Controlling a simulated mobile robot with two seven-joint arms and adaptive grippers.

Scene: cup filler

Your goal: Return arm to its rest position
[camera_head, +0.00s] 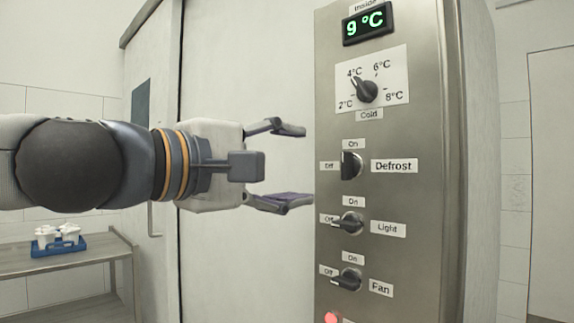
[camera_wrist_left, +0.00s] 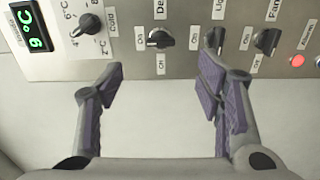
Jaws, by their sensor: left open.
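My left gripper (camera_head: 298,165) comes in from the left in the head view, open and empty, its fingers pointing at the metal control panel (camera_head: 430,240). A gap shows between the fingertips and the knobs. In the left wrist view the same gripper (camera_wrist_left: 165,88) is open, with purple pads apart and nothing between them. The panel has a temperature dial (camera_head: 365,90), a defrost knob (camera_head: 351,166), a light knob (camera_head: 350,223) and a fan knob (camera_head: 347,279). The defrost knob points up toward On; the light and fan knobs point left toward Off. My right gripper is not in view.
A green display (camera_head: 367,22) above the dial reads 9 °C. A red alarm lamp (camera_head: 331,318) sits low on the panel. A large pale door (camera_head: 245,70) stands behind my arm. A metal table (camera_head: 80,257) at lower left holds a blue tray (camera_head: 60,249) with white cups.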

